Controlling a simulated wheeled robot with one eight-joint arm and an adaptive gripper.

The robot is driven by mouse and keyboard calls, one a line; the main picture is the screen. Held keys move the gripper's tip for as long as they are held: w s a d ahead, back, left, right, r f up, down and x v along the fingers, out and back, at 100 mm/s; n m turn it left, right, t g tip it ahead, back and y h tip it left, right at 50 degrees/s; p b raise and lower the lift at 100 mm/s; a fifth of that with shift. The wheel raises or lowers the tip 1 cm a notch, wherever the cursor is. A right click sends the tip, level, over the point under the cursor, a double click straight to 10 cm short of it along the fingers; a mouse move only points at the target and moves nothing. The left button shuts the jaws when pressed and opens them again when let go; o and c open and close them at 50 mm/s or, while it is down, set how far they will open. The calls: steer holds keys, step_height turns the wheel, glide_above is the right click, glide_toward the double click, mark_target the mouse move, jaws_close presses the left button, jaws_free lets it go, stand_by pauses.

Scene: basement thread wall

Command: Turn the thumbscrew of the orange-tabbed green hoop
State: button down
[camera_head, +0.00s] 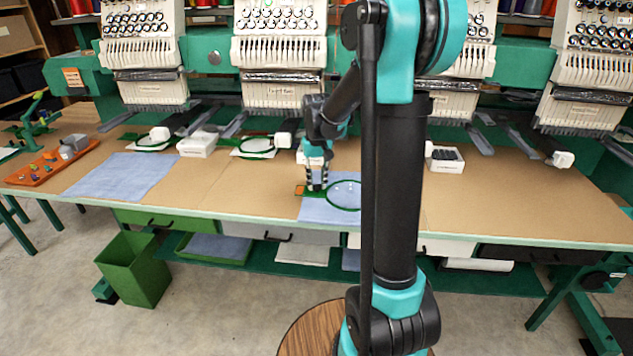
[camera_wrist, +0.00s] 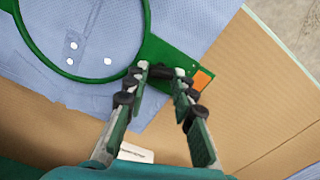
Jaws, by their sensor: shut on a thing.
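The green hoop (camera_head: 331,203) lies on blue cloth on the table, below the middle of the head view. In the wrist view its ring (camera_wrist: 147,22) is at the upper left, with a flat green bracket carrying an orange tab (camera_wrist: 202,79) to the right. The orange tab also shows in the head view (camera_head: 301,190). My gripper (camera_wrist: 164,72) points down at the bracket beside the ring, its fingertips close together around the thumbscrew spot. The thumbscrew is mostly hidden between the fingertips. The gripper also shows in the head view (camera_head: 316,186).
Blue cloth (camera_wrist: 55,60) lies under the hoop. White embroidery machine heads (camera_head: 278,50) stand behind the table. Other hoops (camera_head: 257,146) lie to the left at the back. An orange tray (camera_head: 48,172) sits at far left. The table's right side (camera_head: 520,205) is mostly clear.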

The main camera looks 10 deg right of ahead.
steer(key=shift+m, duration=2)
steer(key=c, duration=1.2)
jaws_free()
step_height(320, 180, up, 12)
